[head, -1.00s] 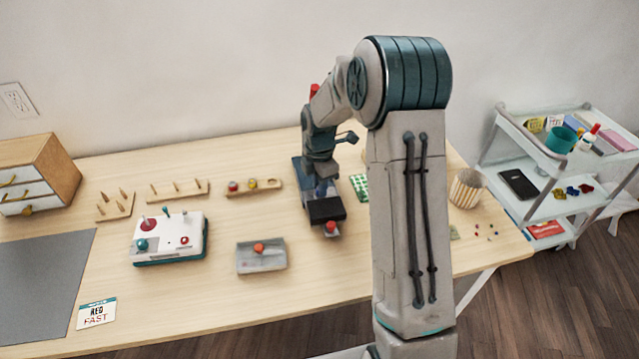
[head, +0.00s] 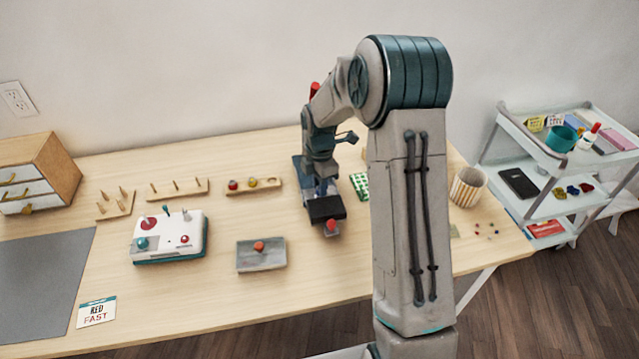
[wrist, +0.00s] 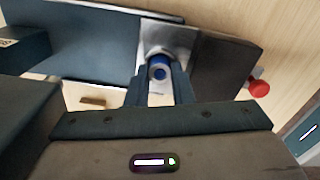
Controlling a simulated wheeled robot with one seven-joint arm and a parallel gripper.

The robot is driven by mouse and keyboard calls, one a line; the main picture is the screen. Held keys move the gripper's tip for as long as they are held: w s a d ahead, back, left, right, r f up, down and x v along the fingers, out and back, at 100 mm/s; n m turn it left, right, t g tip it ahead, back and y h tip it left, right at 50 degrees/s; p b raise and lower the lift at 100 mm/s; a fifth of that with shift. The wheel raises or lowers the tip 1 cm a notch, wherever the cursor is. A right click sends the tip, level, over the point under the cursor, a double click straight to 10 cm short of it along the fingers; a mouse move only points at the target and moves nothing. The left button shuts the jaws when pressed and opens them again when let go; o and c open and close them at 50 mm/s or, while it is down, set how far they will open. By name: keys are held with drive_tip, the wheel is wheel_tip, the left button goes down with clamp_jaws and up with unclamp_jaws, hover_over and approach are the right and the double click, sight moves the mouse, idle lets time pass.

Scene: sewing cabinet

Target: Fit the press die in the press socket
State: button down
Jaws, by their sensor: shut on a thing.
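The press (head: 312,203) stands at the back middle of the table, partly hidden behind my arm, with a red knob on its front. My gripper (wrist: 158,88) is shut on the press die (wrist: 159,72), which looks blue with a pale ring. In the wrist view the die is over the bright metal press socket (wrist: 168,32), between dark parts of the press. I cannot tell whether the die is inside the socket or just above it. In the head view my gripper (head: 326,188) is down at the press, and the die is hard to make out.
A green checked item (head: 359,185) and a striped cup (head: 467,187) are to the right.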

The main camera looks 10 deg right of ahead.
drive_tip(key=c, duration=1.2)
unclamp_jaws()
drive_tip(key=shift+w+r, duration=0.1)
drive_tip(key=shift+r, duration=3.65)
